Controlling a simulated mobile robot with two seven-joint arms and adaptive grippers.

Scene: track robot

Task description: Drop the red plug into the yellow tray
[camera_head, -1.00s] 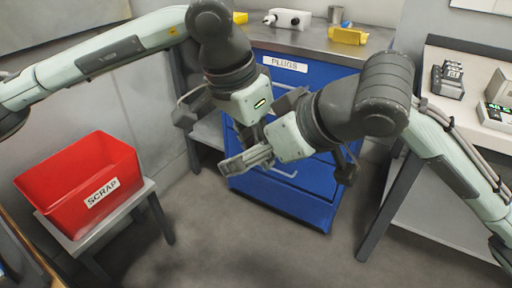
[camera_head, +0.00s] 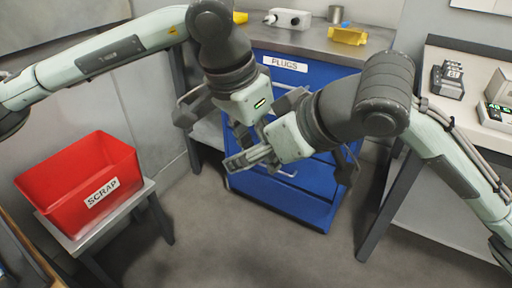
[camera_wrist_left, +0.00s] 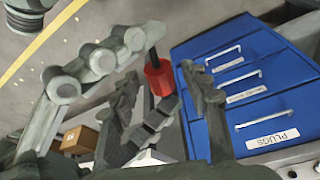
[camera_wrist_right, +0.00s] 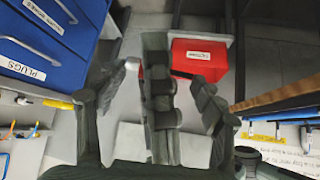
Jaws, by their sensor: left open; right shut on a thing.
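The red plug (camera_wrist_left: 158,77) is a short red cylinder with a dark stem in the left wrist view; a sliver of it shows in the right wrist view (camera_wrist_right: 140,72). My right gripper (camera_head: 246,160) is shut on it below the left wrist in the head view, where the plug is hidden. My left gripper (camera_head: 240,135) is open, its fingers either side of the plug in the left wrist view (camera_wrist_left: 160,88); I cannot tell whether they touch it. The yellow tray (camera_head: 347,37) sits on the counter at the back, right of centre.
The blue PLUGS drawer cabinet (camera_head: 290,205) stands behind the grippers, under the counter. A red SCRAP bin (camera_head: 75,190) is on a stand at left. A white box (camera_head: 290,18) and a metal cup (camera_head: 335,14) stand near the tray. The floor in front is clear.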

